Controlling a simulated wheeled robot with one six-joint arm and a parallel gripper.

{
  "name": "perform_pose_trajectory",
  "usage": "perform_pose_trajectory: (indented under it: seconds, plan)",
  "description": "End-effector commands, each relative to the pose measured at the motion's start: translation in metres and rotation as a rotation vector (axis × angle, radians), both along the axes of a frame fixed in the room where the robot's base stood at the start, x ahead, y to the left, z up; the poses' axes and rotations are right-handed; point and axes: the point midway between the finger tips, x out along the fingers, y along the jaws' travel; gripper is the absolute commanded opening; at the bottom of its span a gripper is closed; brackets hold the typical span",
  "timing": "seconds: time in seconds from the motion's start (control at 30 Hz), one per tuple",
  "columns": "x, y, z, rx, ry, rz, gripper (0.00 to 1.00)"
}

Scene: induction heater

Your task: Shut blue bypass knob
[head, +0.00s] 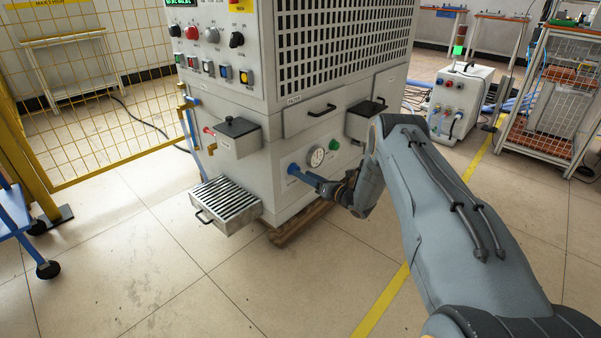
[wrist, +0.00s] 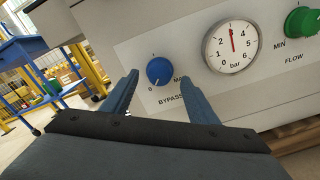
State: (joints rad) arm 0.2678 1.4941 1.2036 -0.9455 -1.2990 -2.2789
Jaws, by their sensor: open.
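The round blue bypass knob (wrist: 159,71) sits on a white label panel, with "0" at its lower left, "MAX" at its right and "BYPASS" below. A small pale mark shows low on the knob, but its exact pointing is hard to tell. In the head view the blue knob (head: 293,168) is on the machine's lower front, partly hard to separate from my fingers. My gripper (wrist: 158,79) is open, with one finger either side of the knob in the wrist view; contact is not visible. It also shows in the head view (head: 309,178), reaching in from the right.
A pressure gauge (wrist: 231,46) and a green flow knob (wrist: 302,21) lie right of the blue knob. A grey box with a black lid (head: 237,137) and a slatted drawer (head: 228,204) stick out at left. Another box (head: 364,121) juts out above my wrist.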

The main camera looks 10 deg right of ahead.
Motion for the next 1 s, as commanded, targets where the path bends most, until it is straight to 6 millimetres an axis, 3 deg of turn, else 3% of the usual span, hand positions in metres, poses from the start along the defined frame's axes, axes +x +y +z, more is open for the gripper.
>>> perform_pose_trajectory:
  seconds: [0.3,0.7,0.87,1.0]
  plan:
    - [-0.030,-0.023,0.000,0.000,0.001,-0.002,0.54]
    - [-0.031,-0.024,0.002,0.003,0.009,-0.005,0.54]
    - [-0.017,-0.026,0.024,0.062,0.115,-0.060,0.54]
    - [-0.003,-0.031,0.058,0.189,0.305,-0.176,0.54]
